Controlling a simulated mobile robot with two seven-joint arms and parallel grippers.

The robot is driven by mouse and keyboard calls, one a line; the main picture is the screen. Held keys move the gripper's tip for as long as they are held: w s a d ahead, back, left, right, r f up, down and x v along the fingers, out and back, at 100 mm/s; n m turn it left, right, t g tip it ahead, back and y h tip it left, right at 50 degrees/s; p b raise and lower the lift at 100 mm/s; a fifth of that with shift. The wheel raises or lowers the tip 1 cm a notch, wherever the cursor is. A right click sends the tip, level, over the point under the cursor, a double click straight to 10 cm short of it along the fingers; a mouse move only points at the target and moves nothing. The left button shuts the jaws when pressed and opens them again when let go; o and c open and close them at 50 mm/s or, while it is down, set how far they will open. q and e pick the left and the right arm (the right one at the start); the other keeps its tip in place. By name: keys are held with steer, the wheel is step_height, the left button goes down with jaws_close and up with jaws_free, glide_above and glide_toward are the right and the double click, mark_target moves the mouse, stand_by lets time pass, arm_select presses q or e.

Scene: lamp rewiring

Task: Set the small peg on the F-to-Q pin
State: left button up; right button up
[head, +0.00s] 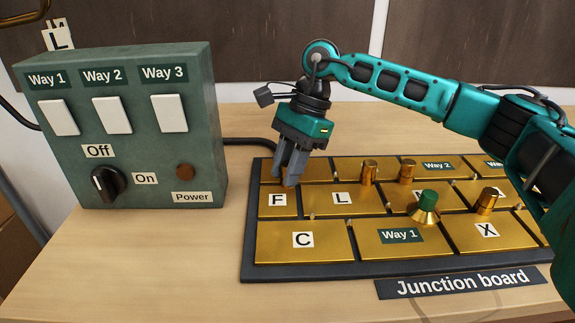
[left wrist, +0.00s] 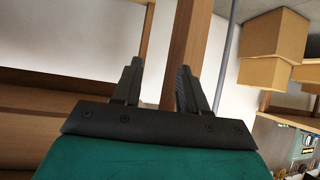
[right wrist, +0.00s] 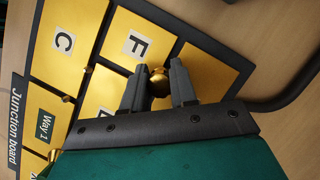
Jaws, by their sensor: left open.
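My right gripper (head: 289,172) points down over the back left of the junction board, at the far edge of the F plate (head: 277,206). It is shut on a small brass peg (right wrist: 158,82), whose rounded top shows between the fingertips in the right wrist view (right wrist: 160,88). The peg is low, by the seam between the F plate and the plate behind it. The pin beneath is hidden, and I cannot tell whether the peg is seated. No Q label can be read. My left gripper (left wrist: 160,90) is open and empty, away from the board.
Other brass pegs stand on the board, by the L plate (head: 368,172), at the back (head: 407,171) and by the X plate (head: 486,201). A green-topped brass piece (head: 427,205) stands mid-board. The switch box (head: 125,130) stands left, with bare table between.

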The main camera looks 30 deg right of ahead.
mark_target(287, 164)
steer(key=o, duration=0.6)
steer(key=shift+c, duration=0.2)
arm_select(q)
steer(key=shift+w+d+r, duration=0.1)
steer(key=shift+w, duration=0.05)
arm_select(e)
steer(key=v, duration=0.5)
steer(key=shift+a+p, duration=0.1)
steer(key=shift+p, duration=0.3)
arm_select(q)
steer(key=shift+s+a+r+p, duration=0.25)
steer(key=shift+r+p, duration=0.15)
steer(key=shift+p, duration=0.05)
arm_select(e)
steer(key=v, duration=0.8)
arm_select(q)
steer(key=shift+w+r, duration=0.15)
arm_select(e)
steer(key=shift+s, duration=0.1)
